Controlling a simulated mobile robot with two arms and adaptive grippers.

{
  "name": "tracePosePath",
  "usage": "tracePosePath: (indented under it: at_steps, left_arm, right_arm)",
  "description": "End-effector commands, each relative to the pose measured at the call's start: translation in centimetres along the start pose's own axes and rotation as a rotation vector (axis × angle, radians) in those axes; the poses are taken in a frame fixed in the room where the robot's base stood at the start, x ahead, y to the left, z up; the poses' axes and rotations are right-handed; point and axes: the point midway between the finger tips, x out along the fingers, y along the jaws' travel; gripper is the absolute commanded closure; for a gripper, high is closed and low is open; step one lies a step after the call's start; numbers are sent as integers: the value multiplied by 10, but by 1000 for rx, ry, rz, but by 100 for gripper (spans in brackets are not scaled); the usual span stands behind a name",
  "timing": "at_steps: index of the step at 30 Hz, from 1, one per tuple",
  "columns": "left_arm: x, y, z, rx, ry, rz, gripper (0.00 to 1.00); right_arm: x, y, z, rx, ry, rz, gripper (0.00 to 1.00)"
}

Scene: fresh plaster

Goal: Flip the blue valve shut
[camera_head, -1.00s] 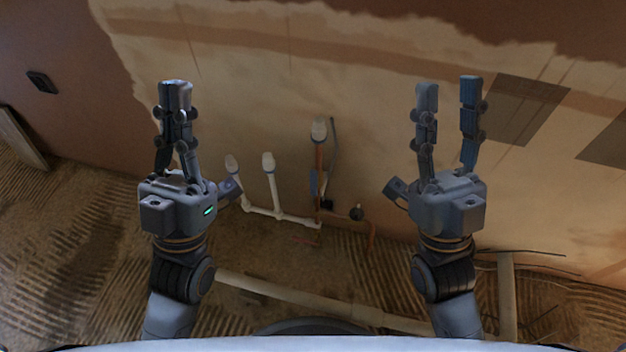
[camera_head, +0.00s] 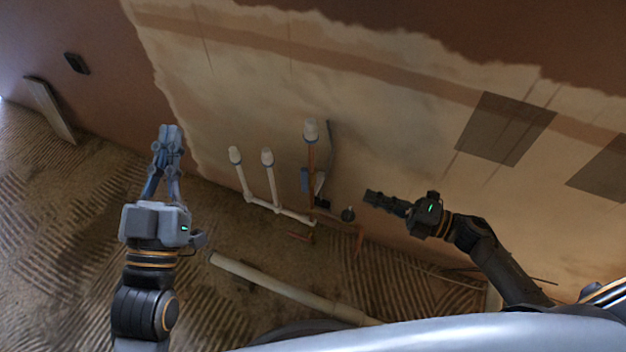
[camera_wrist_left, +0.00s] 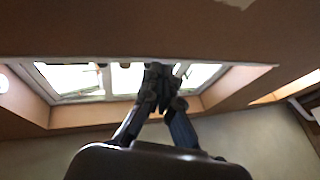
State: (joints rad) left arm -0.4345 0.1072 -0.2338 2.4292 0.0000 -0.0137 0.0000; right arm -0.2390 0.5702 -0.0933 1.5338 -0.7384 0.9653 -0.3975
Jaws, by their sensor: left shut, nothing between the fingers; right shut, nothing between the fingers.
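My right gripper (camera_head: 370,197) is shut and empty. It points left towards the pipes and appears apart from the valve, to its right. My left gripper (camera_head: 170,130) is shut and empty, raised left of the white pipes, far from the valve. It also shows in the left wrist view (camera_wrist_left: 157,72), against a window.
White capped pipes (camera_head: 268,175) stand left of the copper pipe. A long pale pipe (camera_head: 290,288) lies across the ridged floor. A board (camera_head: 50,110) leans at the far left.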

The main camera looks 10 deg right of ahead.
Motion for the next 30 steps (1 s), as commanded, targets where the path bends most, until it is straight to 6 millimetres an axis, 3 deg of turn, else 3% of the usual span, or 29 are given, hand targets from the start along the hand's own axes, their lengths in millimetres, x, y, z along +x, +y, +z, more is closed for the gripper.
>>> tracePosePath:
  at_steps: [5,17,20,30]
  left_arm:
    - [0,0,4,1,-20,-1,100]
    - [-1,0,1,1,-1,-1,100]
    - [0,1,-8,-2,55,3,100]
    - [-11,7,-55,-14,329,15,100]
  right_arm:
    - [-9,-9,5,-24,4,-38,100]
    - [-1,-9,5,-22,3,-34,100]
    - [13,-10,5,-25,5,-32,100]
    - [86,-13,4,-24,5,-30,100]
